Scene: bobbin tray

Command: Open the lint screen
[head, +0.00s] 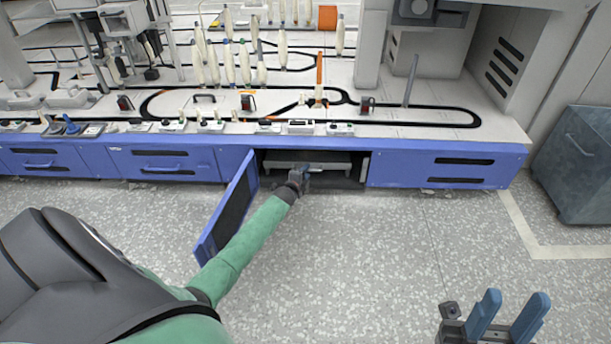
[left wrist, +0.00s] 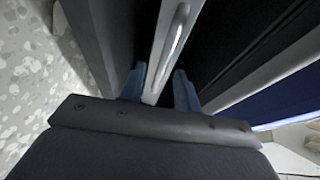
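The lint screen (head: 330,167) appears as a pale grey panel low inside the open compartment of the blue machine base. In the left wrist view, a pale front strip with a bar handle (left wrist: 176,38) runs up from between my fingers. My left gripper (head: 308,172) is at the compartment mouth in front of the screen. Its blue fingers (left wrist: 160,88) are apart, on either side of the strip near the handle's lower end; I see no firm contact. My right gripper (head: 506,318) is open and empty, over the floor at lower right.
The blue compartment door (head: 229,208) stands swung open to the left of the opening, beside my left forearm. White bobbins (head: 245,62) stand on the machine deck above. A grey cabinet (head: 577,165) is at far right. The speckled floor (head: 400,250) in front is clear.

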